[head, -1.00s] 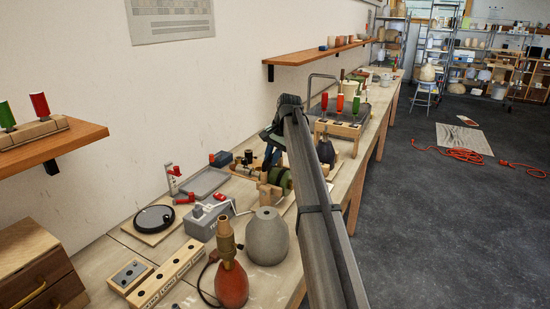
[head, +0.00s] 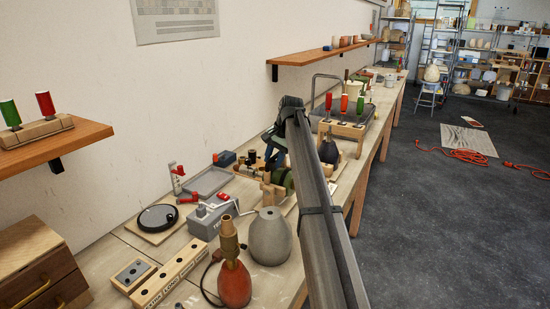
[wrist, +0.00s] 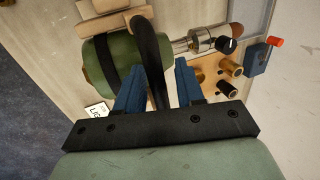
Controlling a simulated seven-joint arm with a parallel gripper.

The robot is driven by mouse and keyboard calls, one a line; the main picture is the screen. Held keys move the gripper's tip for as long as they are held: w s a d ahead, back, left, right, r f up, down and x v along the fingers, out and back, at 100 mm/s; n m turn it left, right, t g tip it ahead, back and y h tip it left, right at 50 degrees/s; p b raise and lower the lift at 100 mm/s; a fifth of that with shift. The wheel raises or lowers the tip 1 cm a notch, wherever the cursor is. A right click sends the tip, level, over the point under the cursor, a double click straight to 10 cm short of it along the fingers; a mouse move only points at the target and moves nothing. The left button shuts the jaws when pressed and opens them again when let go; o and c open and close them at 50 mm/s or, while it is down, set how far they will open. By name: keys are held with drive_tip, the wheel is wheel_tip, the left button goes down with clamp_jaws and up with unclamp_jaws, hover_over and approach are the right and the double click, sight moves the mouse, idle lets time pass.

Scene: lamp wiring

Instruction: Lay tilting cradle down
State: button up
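The tilting cradle (head: 268,193) is a wooden stand on the bench holding a green cylinder (head: 283,179) with a dark band. My arm partly hides it in the head view. In the wrist view the green cylinder (wrist: 103,65) lies at upper left beside wooden parts of the cradle (wrist: 103,24). A thick black curved bar (wrist: 150,55) runs down between the two blue fingers of my gripper (wrist: 162,75). The fingers stand apart on either side of the bar. Whether both press on it is not clear.
Brass fittings (wrist: 228,68) on a wooden board lie right of my gripper. On the bench stand a grey vase-shaped base (head: 269,238), a red lamp base (head: 234,284), a grey crank device (head: 209,219) and a black disc (head: 158,217). A rack with coloured handles (head: 341,128) stands behind.

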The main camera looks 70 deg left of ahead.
drive_tip(key=shift+w+r, duration=0.1)
drive_tip(key=shift+w+r, duration=0.15)
drive_tip(key=shift+r, duration=0.45)
drive_tip(key=v, duration=1.2)
drive_tip(key=shift+d+r, duration=0.15)
drive_tip(key=shift+r, duration=0.05)
drive_tip(key=shift+w+f, duration=0.1)
